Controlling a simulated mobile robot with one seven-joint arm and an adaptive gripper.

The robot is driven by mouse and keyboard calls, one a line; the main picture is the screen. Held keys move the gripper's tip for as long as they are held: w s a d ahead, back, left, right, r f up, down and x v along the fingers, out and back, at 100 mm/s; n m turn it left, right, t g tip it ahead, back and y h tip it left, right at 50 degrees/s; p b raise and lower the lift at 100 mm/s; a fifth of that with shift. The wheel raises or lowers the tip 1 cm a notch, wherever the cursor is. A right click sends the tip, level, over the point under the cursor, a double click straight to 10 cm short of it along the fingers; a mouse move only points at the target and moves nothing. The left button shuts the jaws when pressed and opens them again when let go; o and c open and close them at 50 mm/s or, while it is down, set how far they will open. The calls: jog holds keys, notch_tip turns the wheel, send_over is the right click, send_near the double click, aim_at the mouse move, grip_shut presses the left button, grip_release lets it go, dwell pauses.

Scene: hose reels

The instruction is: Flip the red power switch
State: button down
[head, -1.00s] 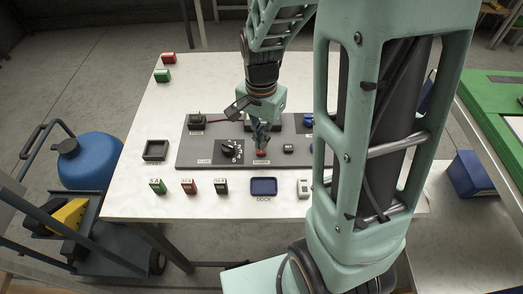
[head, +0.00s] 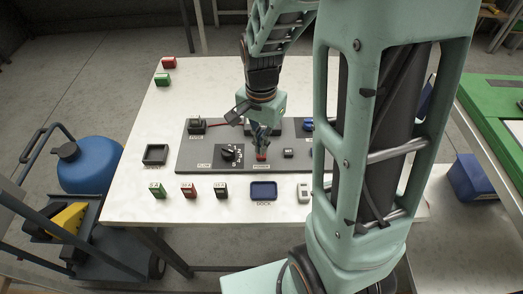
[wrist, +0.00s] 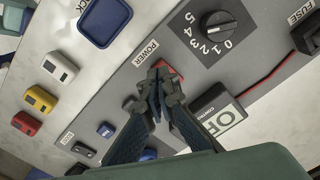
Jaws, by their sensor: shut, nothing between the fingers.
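The red power switch (head: 262,155) sits on the grey panel (head: 200,158), in front of my gripper in the head view. In the wrist view the red switch (wrist: 172,70) shows only partly, beside the POWER label (wrist: 146,53), with the rest hidden behind my fingertips. My gripper (wrist: 160,84) is shut and empty, its fingertips right at the switch. In the head view my gripper (head: 262,143) points down over it. I cannot tell whether the tips touch it, nor which way the switch is set.
A black numbered dial (wrist: 218,25) is close to the switch, as is a display (wrist: 222,117) reading "OF", partly hidden. A fuse block (head: 197,126) with a red wire stands at the panel's left. A blue dock tray (head: 263,190) and several small coloured blocks line the front table.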

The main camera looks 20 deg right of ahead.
jog(key=shift+f+b, duration=0.9)
jog(key=shift+f, duration=0.25)
dwell(0.8)
jog(key=shift+r, duration=0.15)
notch_tip(320, 180, up, 7)
jog(key=p, duration=0.6)
dwell(0.6)
